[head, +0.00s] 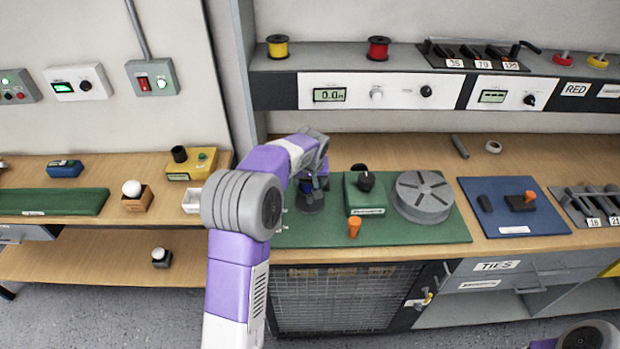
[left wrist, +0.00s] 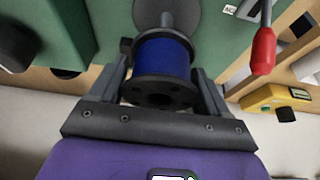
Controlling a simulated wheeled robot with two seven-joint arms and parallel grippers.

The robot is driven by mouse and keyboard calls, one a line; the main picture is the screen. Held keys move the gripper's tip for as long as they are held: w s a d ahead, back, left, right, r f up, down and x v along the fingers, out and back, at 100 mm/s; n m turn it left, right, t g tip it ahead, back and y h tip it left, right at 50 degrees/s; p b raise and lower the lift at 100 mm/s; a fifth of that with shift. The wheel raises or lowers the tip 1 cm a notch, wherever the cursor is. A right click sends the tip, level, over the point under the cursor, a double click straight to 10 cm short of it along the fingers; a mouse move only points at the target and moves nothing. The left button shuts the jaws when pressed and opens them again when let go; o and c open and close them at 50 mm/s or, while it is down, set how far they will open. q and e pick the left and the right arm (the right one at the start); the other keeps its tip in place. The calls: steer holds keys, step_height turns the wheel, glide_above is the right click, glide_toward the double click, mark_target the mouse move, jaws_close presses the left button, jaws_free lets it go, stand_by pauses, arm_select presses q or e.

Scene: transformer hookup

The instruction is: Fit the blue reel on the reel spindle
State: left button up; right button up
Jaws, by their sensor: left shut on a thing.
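My left gripper (head: 314,182) is over the left part of the green mat (head: 291,239). It is shut on the blue reel (left wrist: 163,58), which sits between its two fingers in the left wrist view. A bit of the blue reel (head: 324,184) also shows in the head view. The reel spindle, a grey post (left wrist: 167,20) on a round base, shows just past the reel's far flange, roughly in line with the reel. Its dark round base (head: 311,204) is partly hidden by my arm. I cannot tell whether the post is inside the reel. My right gripper is out of view.
A green box with a black knob (head: 365,192), an orange peg (head: 354,227) and a grey slotted disc (head: 422,196) stand right of the spindle. A red-tipped lever (left wrist: 263,50) is close beside the gripper. Yellow (head: 278,46) and red (head: 378,48) reels stand on the shelf.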

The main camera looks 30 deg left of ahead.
arm_select(q)
steer(key=shift+f+b, duration=2.2)
steer(key=shift+f, duration=0.95)
steer(key=o, duration=1.4)
steer(key=shift+c, duration=0.2)
steer(key=shift+r+p, duration=2.05)
steer(key=shift+r, duration=0.55)
steer(key=shift+f, duration=0.1)
steer(key=p+v, duration=0.1)
steer(key=v, duration=0.6)
steer(key=shift+s+r, duration=0.1)
steer(key=shift+r, duration=0.25)
